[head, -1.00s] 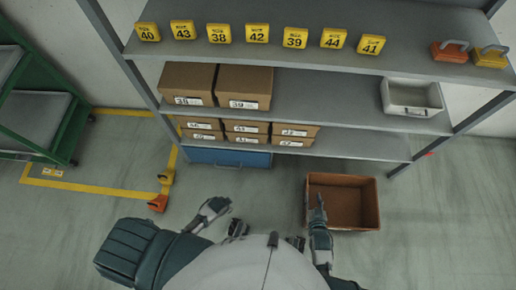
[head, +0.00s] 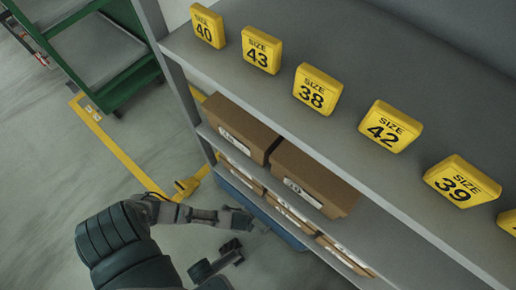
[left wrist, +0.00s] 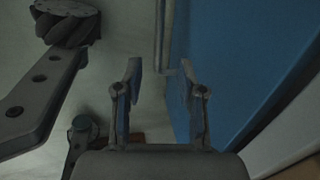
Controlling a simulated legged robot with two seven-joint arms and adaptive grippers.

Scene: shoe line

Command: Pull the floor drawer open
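The floor drawer is a blue box with a blue front (head: 292,238), low under the bottom shelf. In the head view its front runs along the shelf's lower edge, and my arm and the boxes hide part of it. In the left wrist view the blue front (left wrist: 235,60) fills the right side. A thin grey handle bar (left wrist: 160,35) stands off it, ahead of the gap between my fingers. My left gripper (head: 262,224) is at the drawer front; in the left wrist view its fingers (left wrist: 158,72) are apart, with nothing seen clasped. My right gripper is out of view.
Grey shelving (head: 370,195) rises above the drawer, with cardboard boxes (head: 312,180) and yellow size signs (head: 318,88). A shelf post (head: 170,75) and a green cart (head: 130,80) stand at the left. Yellow tape (head: 115,145) marks the floor, which is open at the lower left.

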